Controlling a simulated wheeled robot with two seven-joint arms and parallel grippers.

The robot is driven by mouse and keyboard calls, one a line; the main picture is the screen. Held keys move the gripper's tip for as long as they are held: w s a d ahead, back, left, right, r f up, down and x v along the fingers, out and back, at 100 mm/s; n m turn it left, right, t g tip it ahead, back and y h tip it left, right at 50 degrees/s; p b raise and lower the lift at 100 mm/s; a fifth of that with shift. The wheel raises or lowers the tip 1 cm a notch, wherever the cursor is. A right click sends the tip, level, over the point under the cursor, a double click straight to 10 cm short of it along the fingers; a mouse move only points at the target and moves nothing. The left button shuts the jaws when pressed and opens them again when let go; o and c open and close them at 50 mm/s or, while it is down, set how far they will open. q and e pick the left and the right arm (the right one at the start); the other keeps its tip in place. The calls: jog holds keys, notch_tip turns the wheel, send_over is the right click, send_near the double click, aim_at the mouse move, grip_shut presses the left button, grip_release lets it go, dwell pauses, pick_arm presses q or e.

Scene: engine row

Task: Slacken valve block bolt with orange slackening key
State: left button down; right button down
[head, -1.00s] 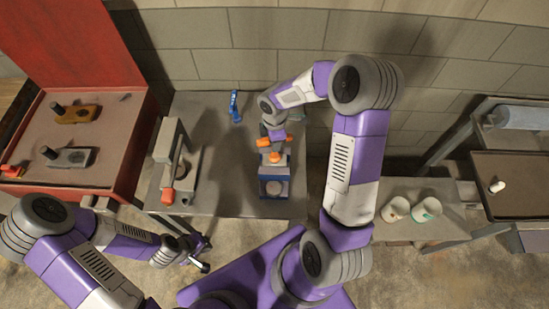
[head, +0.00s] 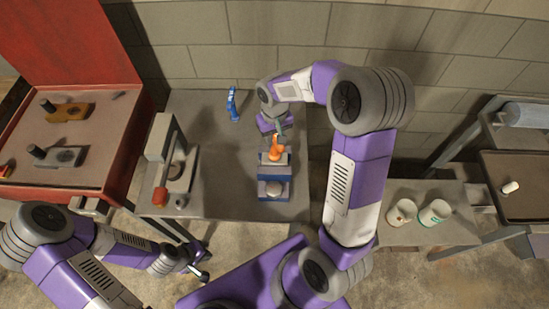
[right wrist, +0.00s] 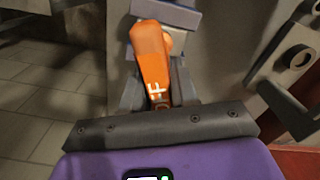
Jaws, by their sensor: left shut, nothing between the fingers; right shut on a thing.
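The orange slackening key (head: 276,149) stands over the blue and grey valve block (head: 271,188) at the front edge of the middle bench. My right gripper (head: 275,131) is shut on the key, above and behind the block. In the right wrist view the key (right wrist: 150,52) runs forward from between the fingers, with white marks on it. Its far end is beside a small tan round part (right wrist: 178,42); I cannot tell whether it sits on the bolt. My left gripper (head: 204,276) is shut and empty, low in front of the bench.
A clamp-like fixture with a red knob (head: 160,196) stands left on the bench (head: 215,205). A blue tool (head: 233,104) is at the back. An open red case (head: 60,190) holds tools at far left. Two cups (head: 402,212) and a dark tray (head: 530,208) are right.

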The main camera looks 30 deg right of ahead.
jog(key=shift+r, duration=0.1)
dwell(0.4)
jog(key=n+p, duration=0.1)
jog(key=n, duration=0.3)
jog(key=n+p, duration=0.1)
jog(key=n, duration=0.3)
jog(key=n+p, duration=0.2)
jog(key=n, duration=0.3)
jog(key=shift+r+n, duration=0.1)
jog(key=shift+n, duration=0.3)
jog(key=shift+n+p, duration=0.45)
jog(key=shift+n, duration=1.05)
